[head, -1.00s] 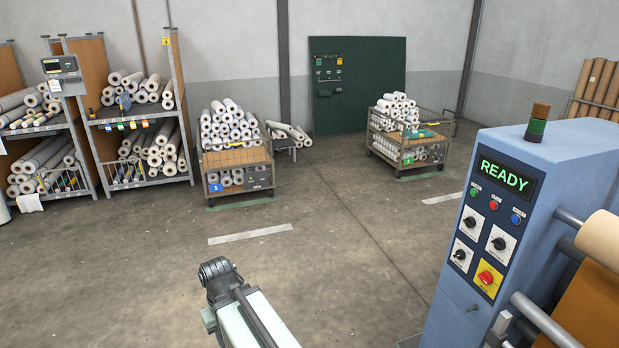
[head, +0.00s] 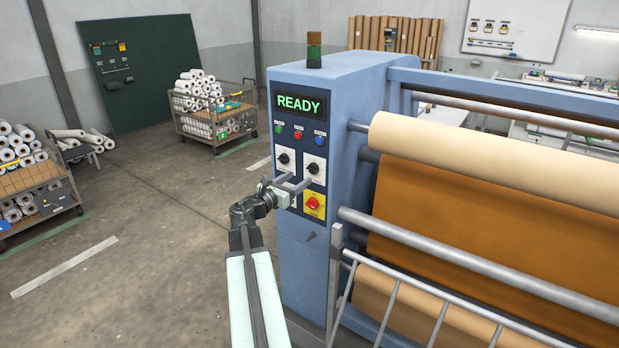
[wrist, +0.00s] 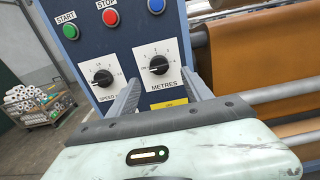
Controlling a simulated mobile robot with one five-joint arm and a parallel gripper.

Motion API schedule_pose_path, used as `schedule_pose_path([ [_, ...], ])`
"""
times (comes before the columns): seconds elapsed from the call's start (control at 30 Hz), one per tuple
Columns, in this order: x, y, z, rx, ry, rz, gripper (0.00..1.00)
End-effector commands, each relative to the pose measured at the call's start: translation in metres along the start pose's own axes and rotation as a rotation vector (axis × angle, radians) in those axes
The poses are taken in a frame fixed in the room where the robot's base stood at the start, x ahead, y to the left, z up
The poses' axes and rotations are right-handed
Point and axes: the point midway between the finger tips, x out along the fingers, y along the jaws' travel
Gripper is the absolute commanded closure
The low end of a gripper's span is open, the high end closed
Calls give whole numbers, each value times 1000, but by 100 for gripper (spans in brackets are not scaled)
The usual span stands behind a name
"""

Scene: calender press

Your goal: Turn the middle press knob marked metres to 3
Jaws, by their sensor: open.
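The blue press (head: 340,85) carries a dark control panel with a lit READY display (head: 299,104). The metres knob (head: 313,168) is black on a white plate; it also shows in the wrist view (wrist: 159,65) above the METRES label. The speed knob (wrist: 103,78) is on its left. My gripper (head: 292,184) is open in front of the panel. In the wrist view the metres knob appears between the two fingers (wrist: 163,74), nearer the right one. I cannot tell whether they touch it. The knob's exact setting is too small to read.
Green start (wrist: 71,31), red stop (wrist: 110,17) and blue (wrist: 156,5) buttons sit above the knobs. A red knob on a yellow plate (head: 314,204) is below. Rollers and a rail (head: 440,255) extend right.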

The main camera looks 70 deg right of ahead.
Motion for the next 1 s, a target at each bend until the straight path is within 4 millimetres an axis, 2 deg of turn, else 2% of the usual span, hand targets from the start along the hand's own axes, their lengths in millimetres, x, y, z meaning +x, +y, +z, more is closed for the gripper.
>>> schedule_pose_path([
  [0.27, 12, 1, 2, -9, -4, 0, 41],
  [0.63, 74, 2, 2, -7, -3, -1, 41],
  [0.9, 78, 1, 1, -6, -3, 1, 41],
  [0.93, 78, 1, 1, -6, -3, 1, 47],
  [1.0, 78, 1, 1, -6, -3, 1, 66],
])
